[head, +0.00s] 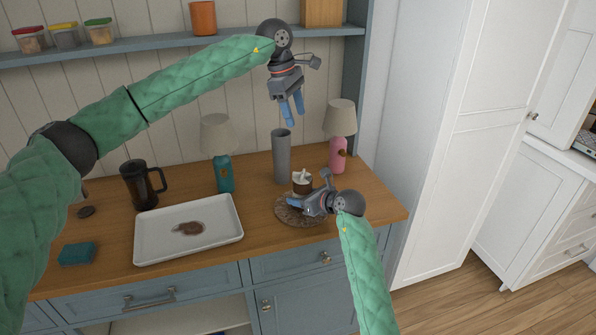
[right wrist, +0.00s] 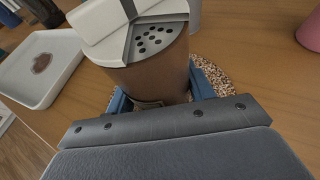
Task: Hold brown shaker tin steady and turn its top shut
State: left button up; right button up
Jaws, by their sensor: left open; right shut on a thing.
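The brown shaker tin (head: 302,187) stands on a round speckled mat (head: 287,216) on the wooden counter. In the right wrist view the tin (right wrist: 158,76) is large and close. Its white top (right wrist: 108,30) covers part of a grey plate with several holes (right wrist: 152,38), and those holes lie uncovered. My right gripper (head: 298,200) is shut on the tin's lower body, its blue fingers on either side. My left gripper (head: 292,108) is open and empty, pointing down well above the tin and over a tall grey cylinder.
The grey cylinder (head: 282,158) stands close behind the tin. A pink lamp (head: 338,155) is behind right, a teal lamp (head: 222,174) to the left. A white tray (head: 150,252) with a brown stain, a dark press pot (head: 140,188) and a teal sponge (head: 77,254) lie farther left.

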pick_arm(q)
jog(key=n+y, duration=0.3)
jog(key=n, duration=1.8)
send_over(298, 174)
notch_tip(298, 174, down, 5)
notch_tip(298, 174, down, 12)
jog(key=shift+f, duration=0.1)
jog(key=c, duration=1)
